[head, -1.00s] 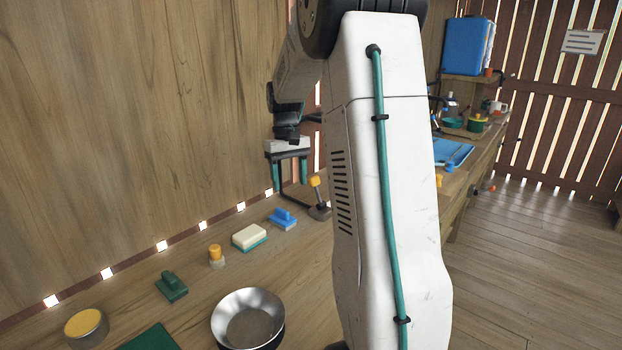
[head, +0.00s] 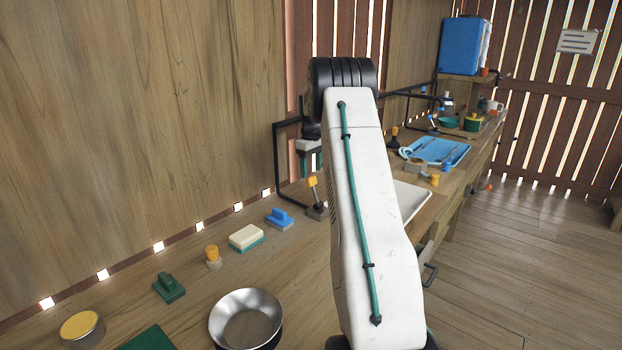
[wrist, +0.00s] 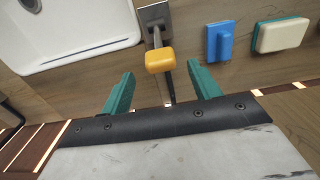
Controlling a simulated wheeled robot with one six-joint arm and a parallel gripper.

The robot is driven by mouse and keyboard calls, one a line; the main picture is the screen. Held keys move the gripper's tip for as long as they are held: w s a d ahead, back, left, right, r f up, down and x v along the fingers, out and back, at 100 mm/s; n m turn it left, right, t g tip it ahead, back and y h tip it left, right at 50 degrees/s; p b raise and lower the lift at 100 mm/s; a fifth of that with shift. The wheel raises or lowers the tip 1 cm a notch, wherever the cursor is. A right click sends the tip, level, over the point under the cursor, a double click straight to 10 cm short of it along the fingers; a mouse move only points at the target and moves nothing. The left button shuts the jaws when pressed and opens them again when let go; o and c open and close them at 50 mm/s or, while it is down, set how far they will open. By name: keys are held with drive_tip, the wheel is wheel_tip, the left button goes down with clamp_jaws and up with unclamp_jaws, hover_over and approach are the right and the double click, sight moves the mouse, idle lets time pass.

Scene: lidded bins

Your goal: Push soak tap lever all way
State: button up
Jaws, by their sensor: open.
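A tap lever with a yellow knob (head: 313,181) stands on a dark base on the counter, beside a black bent pipe (head: 279,165). No label shows which tap is the soak tap. In the wrist view the yellow knob (wrist: 160,60) lies between the lines of the two teal fingertips, seemingly just beyond them, with its stem running up to a grey base (wrist: 154,16). My gripper (wrist: 161,70) is open and empty. In the head view my gripper (head: 310,168) is partly hidden behind my arm, behind the lever. Contact with the lever cannot be told.
A white sink basin (head: 412,198) lies right of the lever. A blue brush (head: 279,219), a sponge (head: 246,237), a yellow-topped item (head: 213,256), a green scrubber (head: 168,286) and a metal bowl (head: 246,318) line the counter. A blue tray (head: 440,150) lies farther back.

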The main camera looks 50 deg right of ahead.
drive_tip(key=shift+f, duration=2.05)
drive_tip(key=c, duration=1)
drive_tip(key=shift+w+f, duration=0.25)
drive_tip(key=shift+w, duration=0.35)
drive_tip(key=shift+w+f, duration=0.25)
drive_tip(key=shift+w, duration=0.3)
drive_tip(key=o, duration=1)
wheel_tip(320, 180, up, 8)
hover_over(311, 177)
drive_tip(key=w, duration=0.3)
drive_tip(key=shift+s+d, duration=0.2)
drive_tip(key=shift+d, duration=0.05)
